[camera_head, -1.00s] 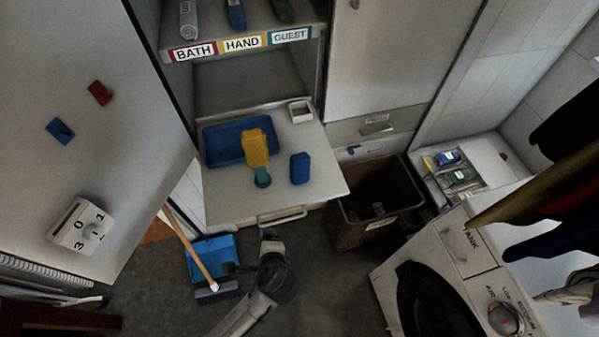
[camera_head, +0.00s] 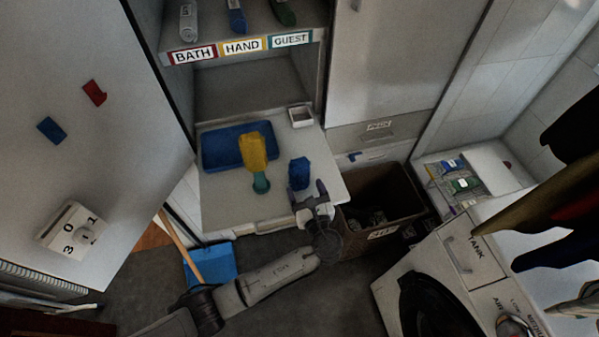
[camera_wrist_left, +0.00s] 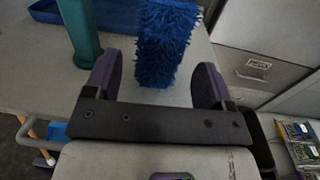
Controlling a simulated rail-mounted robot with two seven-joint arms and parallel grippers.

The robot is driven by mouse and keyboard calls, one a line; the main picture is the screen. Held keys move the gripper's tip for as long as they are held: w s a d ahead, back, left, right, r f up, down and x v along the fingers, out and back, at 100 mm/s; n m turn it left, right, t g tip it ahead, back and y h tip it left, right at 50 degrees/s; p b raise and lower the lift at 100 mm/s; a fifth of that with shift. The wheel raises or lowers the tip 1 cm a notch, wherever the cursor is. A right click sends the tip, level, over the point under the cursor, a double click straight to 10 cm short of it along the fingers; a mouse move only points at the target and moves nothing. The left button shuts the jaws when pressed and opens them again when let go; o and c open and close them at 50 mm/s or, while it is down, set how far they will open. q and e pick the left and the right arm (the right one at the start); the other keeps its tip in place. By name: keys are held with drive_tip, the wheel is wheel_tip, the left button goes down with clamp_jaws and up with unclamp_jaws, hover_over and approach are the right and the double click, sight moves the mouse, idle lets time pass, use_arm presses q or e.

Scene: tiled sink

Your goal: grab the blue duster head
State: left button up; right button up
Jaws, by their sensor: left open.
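The blue duster head (camera_head: 299,173), a fluffy upright block, stands on the pull-out shelf (camera_head: 225,210) near its right side. It also shows close up in the left wrist view (camera_wrist_left: 165,42). My left gripper (camera_head: 309,196) is open and empty just in front of it. In the left wrist view the duster head is ahead of the purple fingers (camera_wrist_left: 157,72), between their lines. I cannot tell whether they touch it. A yellow duster head (camera_head: 253,152) with a teal handle (camera_head: 261,183) is to the left. My right gripper is not in view.
A small white box (camera_head: 301,115) stands at the shelf's back right. A brown bin (camera_head: 386,217) is right of the shelf. A washing machine (camera_head: 440,290) stands lower right.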

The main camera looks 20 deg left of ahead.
sight(301, 176)
use_arm(q)
drive_tip(key=shift+w+a, duration=0.35)
drive_tip(key=shift+w, duration=0.1)
drive_tip(key=shift+w+a, duration=0.3)
drive_tip(key=shift+w, duration=0.1)
drive_tip(key=p+x, duration=0.1)
drive_tip(key=x, duration=0.2)
drive_tip(key=shift+w, duration=0.2)
drive_tip(key=shift+w+a+f, duration=0.1)
drive_tip(key=shift+w+a, duration=0.2)
drive_tip(key=shift+w, duration=0.1)
drive_tip(key=c, duration=1)
